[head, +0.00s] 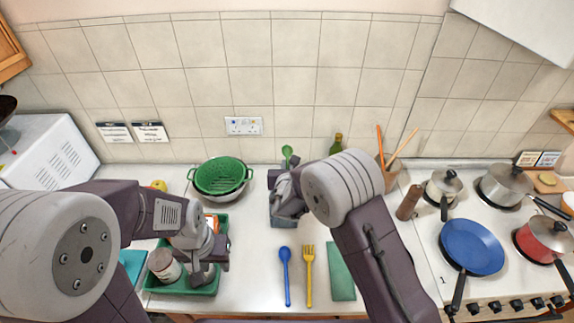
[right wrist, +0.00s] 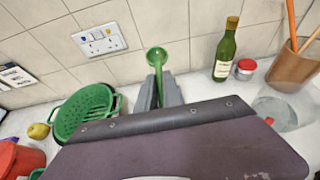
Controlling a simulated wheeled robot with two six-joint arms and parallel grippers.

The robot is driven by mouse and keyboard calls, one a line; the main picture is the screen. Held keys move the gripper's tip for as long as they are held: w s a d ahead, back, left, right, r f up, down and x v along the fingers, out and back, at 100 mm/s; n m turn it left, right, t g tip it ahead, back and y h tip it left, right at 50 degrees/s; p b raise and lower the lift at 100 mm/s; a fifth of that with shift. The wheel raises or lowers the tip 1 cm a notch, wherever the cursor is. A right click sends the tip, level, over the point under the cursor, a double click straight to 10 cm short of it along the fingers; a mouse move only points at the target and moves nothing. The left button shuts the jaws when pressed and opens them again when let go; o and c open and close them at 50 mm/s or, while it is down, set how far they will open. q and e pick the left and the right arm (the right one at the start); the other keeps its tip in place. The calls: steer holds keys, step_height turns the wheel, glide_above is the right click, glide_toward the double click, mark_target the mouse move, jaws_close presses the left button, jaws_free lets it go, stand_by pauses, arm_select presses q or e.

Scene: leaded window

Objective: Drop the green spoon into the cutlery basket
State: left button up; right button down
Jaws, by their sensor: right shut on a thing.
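The green spoon (head: 287,151) stands upright, bowl up, in my right gripper (head: 287,183). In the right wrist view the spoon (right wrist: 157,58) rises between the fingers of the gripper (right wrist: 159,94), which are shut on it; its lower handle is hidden. A grey-blue container (head: 283,222), seemingly the cutlery basket, stands directly below the right gripper and is mostly covered by it; its inside is hidden. I cannot tell whether the spoon's lower end is inside it. My left gripper (head: 209,272) is over the green tray at the left; its opening is unclear.
The green tray (head: 228,222) holds a jar (head: 163,265). A green colander (head: 220,175) stands behind it. A blue spoon (head: 285,275), yellow fork (head: 309,275) and green cloth (head: 340,270) lie in front. A bottle (head: 337,145) and utensil pot (head: 391,178) stand right; pans sit on the hob.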

step_height(320, 180, down, 4)
steer(key=shift+s+d+r+b, duration=0.15)
steer(key=shift+b, duration=0.55)
steer(key=c, duration=1.4)
jaws_free()
